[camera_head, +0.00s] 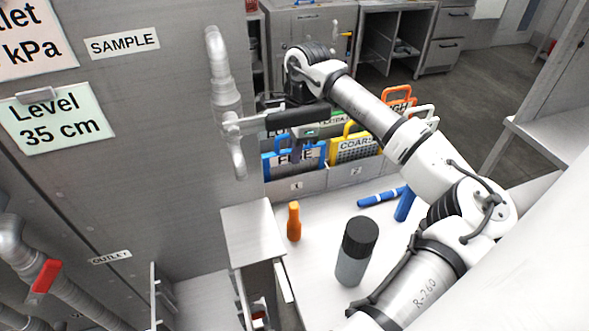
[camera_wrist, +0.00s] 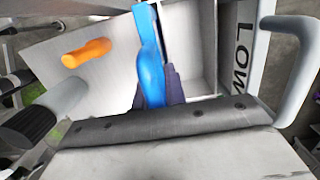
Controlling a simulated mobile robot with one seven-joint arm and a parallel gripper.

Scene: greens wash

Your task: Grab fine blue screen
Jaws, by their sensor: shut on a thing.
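The fine blue screen (camera_head: 283,164) has a blue frame and a white FINE label. It stands upright at the rack compartment marked 1; how deep it sits I cannot tell. My gripper (camera_head: 297,146) is above it, fingers pointing down. In the wrist view my gripper (camera_wrist: 158,88) has its dark fingers closed around the blue handle (camera_wrist: 150,62) of the screen. The palm hides the near part of the handle.
The yellow COARSE screen (camera_head: 357,150) stands right of it by compartment 2. Orange-handled (camera_head: 399,95) and white-handled screens stand behind. An orange bottle (camera_head: 294,222) and a grey, black-capped bottle (camera_head: 353,262) stand on the counter. A vertical pipe (camera_head: 222,80) runs close left of my gripper.

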